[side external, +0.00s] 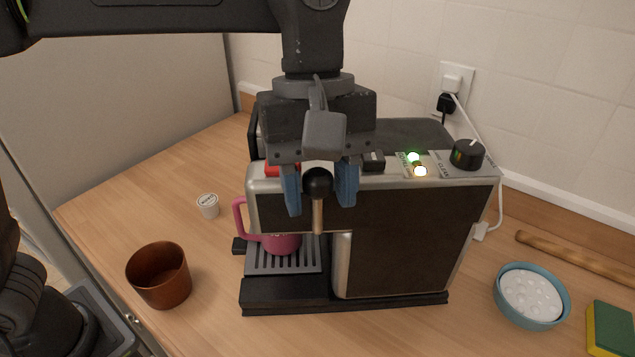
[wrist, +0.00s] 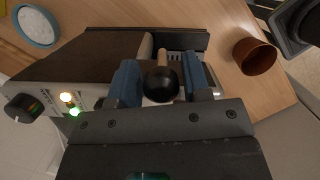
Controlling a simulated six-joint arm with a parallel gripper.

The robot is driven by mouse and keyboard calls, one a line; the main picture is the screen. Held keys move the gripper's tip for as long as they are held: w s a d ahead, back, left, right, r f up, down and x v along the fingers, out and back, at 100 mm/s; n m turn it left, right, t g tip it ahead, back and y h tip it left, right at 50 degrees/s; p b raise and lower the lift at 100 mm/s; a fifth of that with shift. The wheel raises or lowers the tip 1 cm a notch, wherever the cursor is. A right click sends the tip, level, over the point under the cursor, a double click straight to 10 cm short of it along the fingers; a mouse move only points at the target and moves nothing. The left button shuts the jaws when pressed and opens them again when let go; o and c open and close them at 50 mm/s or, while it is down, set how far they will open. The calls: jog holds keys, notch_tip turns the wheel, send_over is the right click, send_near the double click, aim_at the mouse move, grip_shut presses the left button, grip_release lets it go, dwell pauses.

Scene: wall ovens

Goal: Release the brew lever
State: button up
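The brew lever has a black ball (side external: 317,182) and a wooden stem (side external: 318,216) on the front of the coffee machine (side external: 400,235). The stem points down below the ball. My gripper (side external: 319,190) is over the machine's front, its blue fingers on either side of the ball. Slim gaps show between ball and fingers, so it looks open around the lever. In the wrist view the black ball (wrist: 161,85) sits between the fingers. A pink mug (side external: 281,243) stands on the drip tray (side external: 283,262), partly hidden behind the lever side.
A brown cup (side external: 160,276) and a small white pod (side external: 208,206) are left of the machine. A blue bowl (side external: 531,296), a sponge (side external: 610,329) and a wooden stick (side external: 575,256) are right. Green and yellow lights glow beside a black knob (side external: 468,154).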

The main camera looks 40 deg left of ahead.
jog(key=shift+o, duration=0.9)
jog(key=v, duration=1.3)
jog(key=shift+r, duration=0.4)
jog(key=shift+w+a, duration=0.1)
jog(key=shift+a, duration=0.15)
